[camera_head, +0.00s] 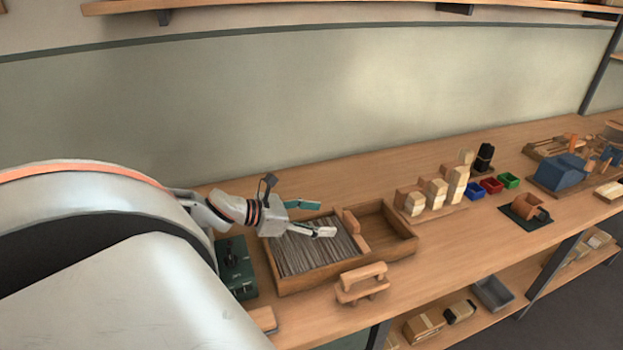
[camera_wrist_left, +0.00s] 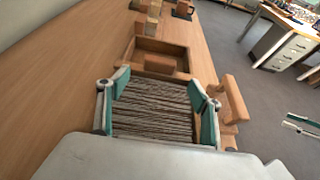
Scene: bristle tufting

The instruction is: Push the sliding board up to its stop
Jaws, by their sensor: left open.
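The wooden tray (camera_head: 283,289) stands on the bench, its near-left part filled with grey-brown bristles (camera_head: 305,252). The sliding board (camera_head: 352,222) appears to be the small upright wooden piece at the bristles' right end. In the left wrist view, the board (camera_wrist_left: 159,64) stands across the tray beyond the bristles, with an empty compartment (camera_wrist_left: 163,47) behind it. My left gripper (camera_head: 319,217) is open above the bristles, short of the board. In the left wrist view, its fingers (camera_wrist_left: 158,82) are spread either side of the bristles, with nothing between them gripped.
A wooden handled stand (camera_head: 362,280) is close to the tray's front side. A green device (camera_head: 235,266) stands left of the tray. Stacked wooden blocks (camera_head: 436,192) and small coloured bins (camera_head: 491,185) are to the right. The wall runs behind the bench.

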